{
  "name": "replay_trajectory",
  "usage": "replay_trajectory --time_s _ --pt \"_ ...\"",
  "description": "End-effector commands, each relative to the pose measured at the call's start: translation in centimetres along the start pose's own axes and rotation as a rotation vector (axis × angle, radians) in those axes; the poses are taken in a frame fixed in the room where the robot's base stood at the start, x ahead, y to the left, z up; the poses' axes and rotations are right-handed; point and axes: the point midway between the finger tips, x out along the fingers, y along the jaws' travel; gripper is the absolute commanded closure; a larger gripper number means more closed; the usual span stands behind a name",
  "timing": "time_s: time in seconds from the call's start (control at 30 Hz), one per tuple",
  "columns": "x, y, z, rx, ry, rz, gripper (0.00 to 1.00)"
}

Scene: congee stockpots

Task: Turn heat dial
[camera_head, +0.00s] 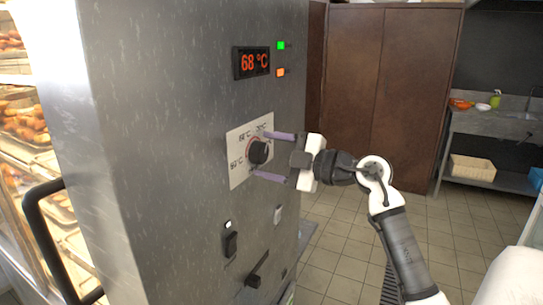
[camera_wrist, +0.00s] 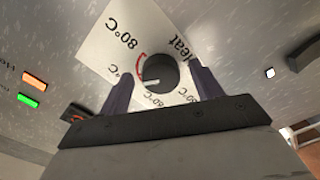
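The heat dial (camera_head: 259,152) is a dark round knob on a white plate (camera_head: 239,166) with temperature marks, on the side of a grey metal cabinet. In the wrist view the dial (camera_wrist: 160,73) has a white pointer line and a red arc beside it, with "80°C" and "Heat" printed around it. My gripper (camera_head: 262,154) is open, with one purple finger above the dial and the other below it. In the wrist view the fingers (camera_wrist: 164,88) stand on either side of the dial, with a gap visible. The display (camera_head: 252,62) reads 68 °C.
Green (camera_head: 281,45) and orange (camera_head: 281,72) lights sit beside the display. A black switch (camera_head: 231,244) and a lever (camera_head: 258,270) project below the dial. A black handle (camera_head: 45,240) and bread shelves are at left. Tiled floor lies open at right.

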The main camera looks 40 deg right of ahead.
Motion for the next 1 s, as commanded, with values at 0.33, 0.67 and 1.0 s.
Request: replay_trajectory --time_s 0.33,0.67,1.0 --pt "-1.6 -0.1 0.1 0.000 -0.002 0.003 0.35" --pt "-8.9 -0.2 0.2 0.000 -0.003 0.003 0.35" --pt "-13.5 0.0 0.0 0.000 0.000 0.001 0.35"
